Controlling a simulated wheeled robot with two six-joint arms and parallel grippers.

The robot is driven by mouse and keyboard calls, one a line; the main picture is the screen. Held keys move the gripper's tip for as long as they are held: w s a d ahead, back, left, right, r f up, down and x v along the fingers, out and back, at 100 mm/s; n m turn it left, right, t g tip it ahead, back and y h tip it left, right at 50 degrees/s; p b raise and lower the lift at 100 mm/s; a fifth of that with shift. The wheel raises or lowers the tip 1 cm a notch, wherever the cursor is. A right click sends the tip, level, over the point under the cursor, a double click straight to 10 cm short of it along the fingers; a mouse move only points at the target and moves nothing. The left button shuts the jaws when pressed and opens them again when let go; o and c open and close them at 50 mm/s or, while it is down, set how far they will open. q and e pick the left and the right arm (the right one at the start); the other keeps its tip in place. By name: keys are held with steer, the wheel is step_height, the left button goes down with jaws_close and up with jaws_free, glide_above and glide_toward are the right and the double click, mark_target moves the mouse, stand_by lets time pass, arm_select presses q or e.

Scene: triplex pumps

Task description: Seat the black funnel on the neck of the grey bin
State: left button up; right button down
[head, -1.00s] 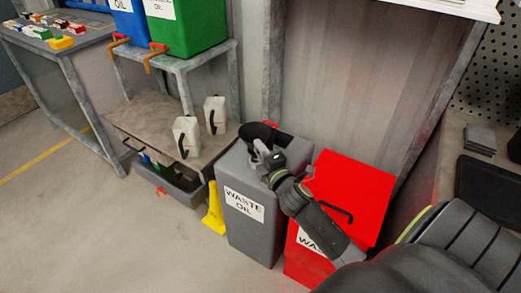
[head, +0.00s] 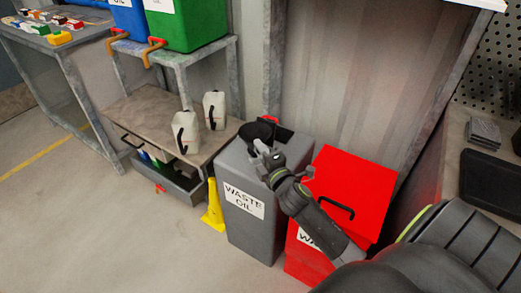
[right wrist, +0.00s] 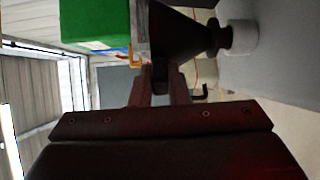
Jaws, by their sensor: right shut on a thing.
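The grey bin (head: 243,229) with a "WASTE OIL" label stands on the floor in the head view. The black funnel (head: 262,132) is over its top, partly behind my right gripper (head: 263,151). In the right wrist view my right gripper (right wrist: 160,95) is shut on the funnel (right wrist: 178,35). The funnel's wide end points left there, and its narrow end lines up with the bin's whitish neck (right wrist: 241,35). The narrow end is at the neck's mouth; I cannot tell how far it is inside. The neck is hidden in the head view. My left gripper is not in view.
A red bin (head: 352,185) with a black handle stands right beside the grey bin. A yellow object (head: 213,210) is at its left. A bench (head: 150,105) with two white jugs and an open drawer (head: 175,184) is further left. Floor in front is clear.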

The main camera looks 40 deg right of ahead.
steer(key=shift+f+b, duration=0.75)
steer(key=shift+f, duration=0.2)
steer(key=c, duration=1.3)
jaws_free()
steer(key=shift+s+a+f+b, duration=0.1)
steer(key=shift+s+a+b, duration=0.25)
steer(key=shift+s, duration=2.55)
steer(key=shift+s+a+b, duration=0.25)
steer(key=shift+s+a, duration=0.25)
steer(key=shift+s, duration=2.35)
steer(key=shift+s+a+f+b, duration=0.1)
steer(key=shift+s+a+b, duration=0.25)
steer(key=shift+s, duration=2.55)
